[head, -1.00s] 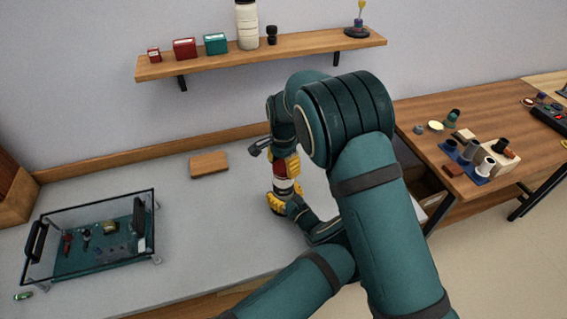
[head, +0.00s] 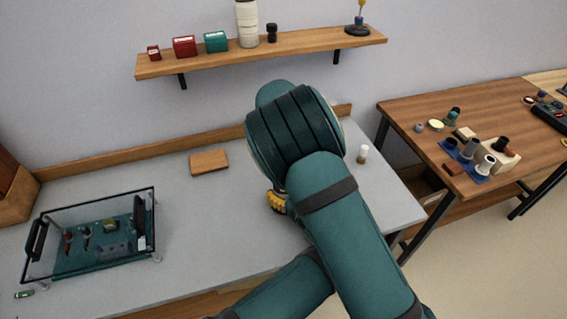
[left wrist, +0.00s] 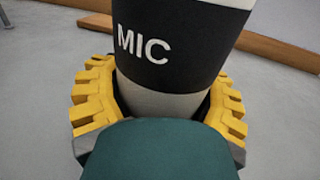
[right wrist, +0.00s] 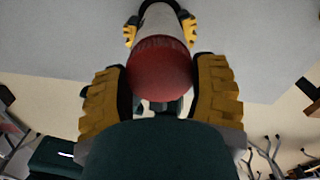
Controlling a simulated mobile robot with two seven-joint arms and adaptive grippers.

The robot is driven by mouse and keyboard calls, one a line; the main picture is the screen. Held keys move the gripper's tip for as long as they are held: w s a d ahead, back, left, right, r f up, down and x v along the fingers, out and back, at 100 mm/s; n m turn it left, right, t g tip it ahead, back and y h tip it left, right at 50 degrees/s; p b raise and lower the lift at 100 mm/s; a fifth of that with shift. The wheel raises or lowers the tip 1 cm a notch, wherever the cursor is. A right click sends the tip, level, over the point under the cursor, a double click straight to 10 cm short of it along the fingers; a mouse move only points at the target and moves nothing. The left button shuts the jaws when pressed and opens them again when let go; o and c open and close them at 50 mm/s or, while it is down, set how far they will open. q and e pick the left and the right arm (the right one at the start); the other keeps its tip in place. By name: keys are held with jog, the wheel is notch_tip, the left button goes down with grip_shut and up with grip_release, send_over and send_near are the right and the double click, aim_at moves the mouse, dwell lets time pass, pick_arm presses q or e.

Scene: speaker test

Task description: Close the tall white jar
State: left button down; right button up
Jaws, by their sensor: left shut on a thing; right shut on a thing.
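The tall white jar (left wrist: 172,103) with a black label marked "MIC" is between the yellow fingers of my left gripper (left wrist: 160,90), which is shut on it. In the head view part of my left gripper (head: 276,200) shows on the grey bench; my right arm hides the jar there. In the right wrist view the red lid (right wrist: 160,72) sits between the fingers of my right gripper (right wrist: 163,85), which is shut on it. The white jar body (right wrist: 164,20) lies in line beyond the lid; I cannot tell whether the lid is tight.
A glass-covered case (head: 50,268) stands on the bench's left. A wooden block (head: 209,162) lies behind, and a small white jar (head: 362,156) stands to the right. Boxes and another white jar (head: 247,25) are on the shelf (head: 200,63). A wooden table (head: 410,108) is at right.

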jog(key=m, duration=0.7)
jog(key=o, duration=0.7)
jog(key=shift+c, duration=0.2)
jog(key=shift+r, duration=0.1)
jog(key=shift+r, duration=2.15)
jog(key=shift+o, duration=0.2)
